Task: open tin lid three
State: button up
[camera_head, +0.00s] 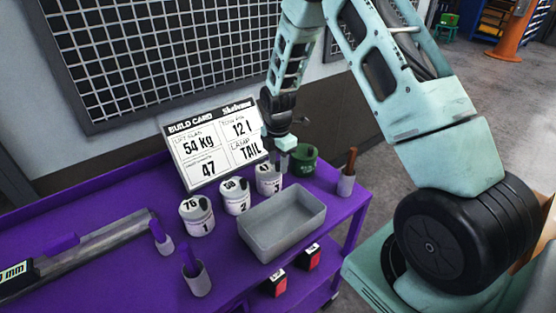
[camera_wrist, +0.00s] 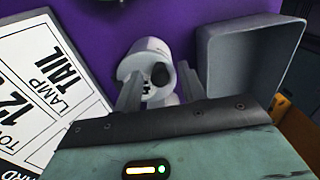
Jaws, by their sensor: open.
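Tin three (camera_head: 268,181) is a white tin with a dark round piece on top, last in a row of three on the purple bench. My gripper (camera_head: 282,147) is above it, slightly toward the back right, and open. In the wrist view, a white tin (camera_wrist: 147,58) with a black knob on top shows just beyond and between the open fingers (camera_wrist: 160,88). It appears to be tin three, but its marking is hard to read. No contact with the fingers is clear. Part of its lower side is hidden by my gripper.
Tin two (camera_head: 235,197) and tin one (camera_head: 197,218) stand to the left. A grey tray (camera_head: 262,240) lies in front. A build card (camera_head: 210,150) leans behind. A green tin (camera_head: 304,161) and a cup with a brown handle (camera_head: 346,184) stand right.

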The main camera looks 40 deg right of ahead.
jog(key=shift+f, duration=0.4)
grip_shut()
jog(key=shift+r, duration=0.1)
